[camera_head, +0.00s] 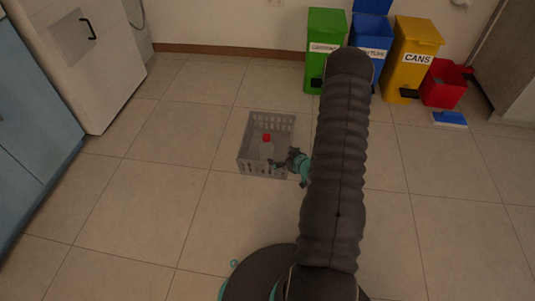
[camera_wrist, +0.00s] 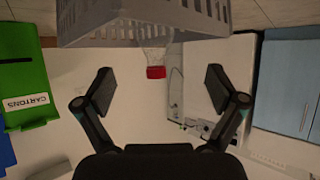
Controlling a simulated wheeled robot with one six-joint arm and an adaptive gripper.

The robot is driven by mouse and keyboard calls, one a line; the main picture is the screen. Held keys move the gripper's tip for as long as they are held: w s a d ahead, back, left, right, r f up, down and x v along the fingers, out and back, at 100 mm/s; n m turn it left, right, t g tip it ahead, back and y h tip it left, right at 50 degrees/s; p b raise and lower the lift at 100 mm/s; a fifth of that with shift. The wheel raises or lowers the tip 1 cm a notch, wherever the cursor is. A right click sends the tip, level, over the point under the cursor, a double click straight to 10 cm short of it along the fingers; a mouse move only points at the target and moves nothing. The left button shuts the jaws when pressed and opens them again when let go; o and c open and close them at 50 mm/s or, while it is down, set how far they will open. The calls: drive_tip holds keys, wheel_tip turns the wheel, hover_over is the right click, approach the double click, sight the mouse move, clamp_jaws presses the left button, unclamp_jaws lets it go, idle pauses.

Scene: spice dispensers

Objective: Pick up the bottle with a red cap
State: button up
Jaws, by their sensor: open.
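A bottle with a red cap (camera_head: 267,138) stands in a grey slatted basket (camera_head: 246,152) on the floor in the head view. Its body below the cap is pale and see-through. My gripper (camera_head: 283,160) is at the basket's right front side, close to the bottle. In the wrist view, which appears upside down, the red cap (camera_wrist: 155,73) lies ahead between the two spread fingers. My gripper (camera_wrist: 160,86) is open and empty there. The basket (camera_wrist: 205,14) fills the top of that view, with the clear bottle partly seen against it.
Green (camera_head: 325,45), blue (camera_head: 371,45) and yellow (camera_head: 410,60) bins stand along the back wall. A red bin (camera_head: 445,85) and a small blue-and-white item (camera_head: 450,119) are beside them. Cabinets (camera_head: 35,120) line the left. The tiled floor around the basket is clear.

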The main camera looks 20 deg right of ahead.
sight(271, 151)
drive_tip(key=x, duration=0.7)
drive_tip(key=shift+f+b, duration=0.15)
drive_tip(key=shift+b, duration=0.2)
drive_tip(key=x, duration=0.4)
drive_tip(key=shift+w+d+f+b, duration=0.25)
drive_tip(key=shift+d+f+b, duration=0.15)
drive_tip(key=shift+w+f, duration=0.1)
drive_tip(key=shift+w, duration=0.25)
drive_tip(key=c, duration=1.2)
